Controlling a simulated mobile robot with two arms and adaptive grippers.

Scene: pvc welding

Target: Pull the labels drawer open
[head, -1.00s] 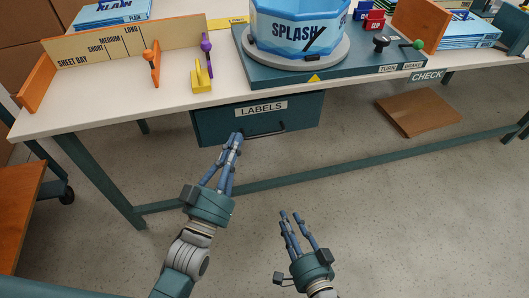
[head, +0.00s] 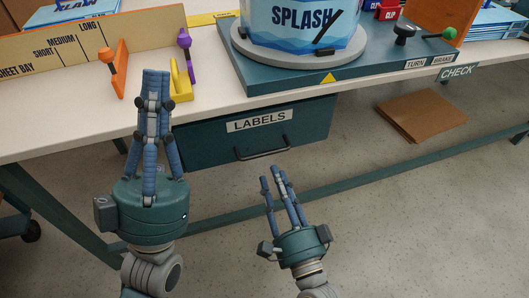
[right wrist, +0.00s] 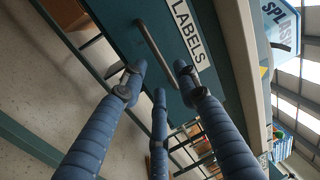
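The labels drawer (head: 215,140) is a dark teal box under the workbench, with a white LABELS sign (head: 259,120) and a dark bar handle (head: 262,153) on its front. It looks closed. My right gripper (head: 274,173) is open and empty below the handle in the head view. In the right wrist view its three spread fingers (right wrist: 158,80) point at the drawer front, with the handle (right wrist: 152,42) just beyond them; I see no grip on it. My left gripper (head: 156,76) is raised left of the drawer, its fingers bunched and empty; how far they are open is unclear.
The white bench top (head: 105,108) has a front edge above the drawer. On it are a sorting board (head: 70,45), orange, purple and yellow stands, and a blue SPLASH drum (head: 300,28) on a teal base. A brown board (head: 420,115) lies on the floor at right.

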